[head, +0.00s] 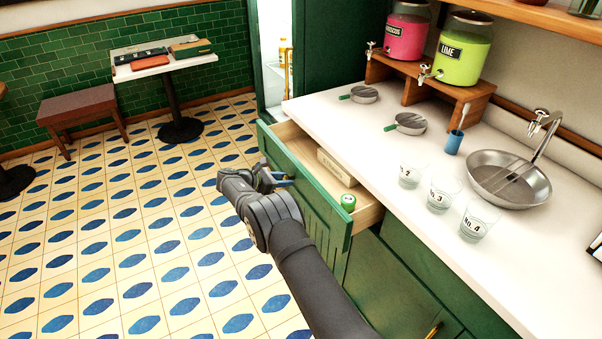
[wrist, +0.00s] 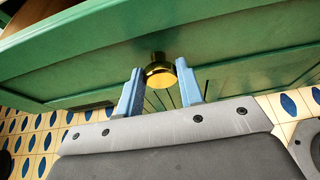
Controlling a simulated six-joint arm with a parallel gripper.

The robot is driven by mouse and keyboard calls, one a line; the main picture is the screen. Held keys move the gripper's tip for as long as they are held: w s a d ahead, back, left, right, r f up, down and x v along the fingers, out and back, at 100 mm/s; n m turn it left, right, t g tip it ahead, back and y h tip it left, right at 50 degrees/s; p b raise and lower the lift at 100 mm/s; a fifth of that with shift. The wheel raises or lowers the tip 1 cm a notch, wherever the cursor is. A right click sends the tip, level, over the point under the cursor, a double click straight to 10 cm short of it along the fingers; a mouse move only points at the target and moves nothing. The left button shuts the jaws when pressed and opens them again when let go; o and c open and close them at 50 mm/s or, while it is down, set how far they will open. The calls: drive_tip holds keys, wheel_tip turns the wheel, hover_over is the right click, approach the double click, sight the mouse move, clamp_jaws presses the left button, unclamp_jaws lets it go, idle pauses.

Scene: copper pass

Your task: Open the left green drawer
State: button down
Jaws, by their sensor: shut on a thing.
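The left green drawer (head: 300,175) stands pulled out from under the white counter, and its inside shows from above. A pale box (head: 336,167) and a small green can (head: 348,202) are inside it. In the wrist view the green drawer front (wrist: 240,45) fills the upper part, with a round brass knob (wrist: 160,72) at its middle. My gripper (wrist: 160,92) has its two blue fingers on either side of the knob, shut on it. In the head view my gripper (head: 279,180) is at the drawer's front face, and the knob is hidden there.
Glasses (head: 438,198), strainers (head: 410,123) and a metal sink bowl (head: 509,178) are on the white counter (head: 385,160). Drink dispensers (head: 462,50) stand at the back. Tiled floor (head: 130,230) lies open left of the drawer. A small table (head: 165,62) and bench (head: 78,105) are farther off.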

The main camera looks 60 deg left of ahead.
drive_tip(key=s, duration=1.9)
drive_tip(key=shift+s, duration=0.2)
drive_tip(key=c, duration=1)
unclamp_jaws()
drive_tip(key=s+r, duration=0.4)
drive_tip(key=r, duration=0.5)
drive_tip(key=shift+s, duration=0.25)
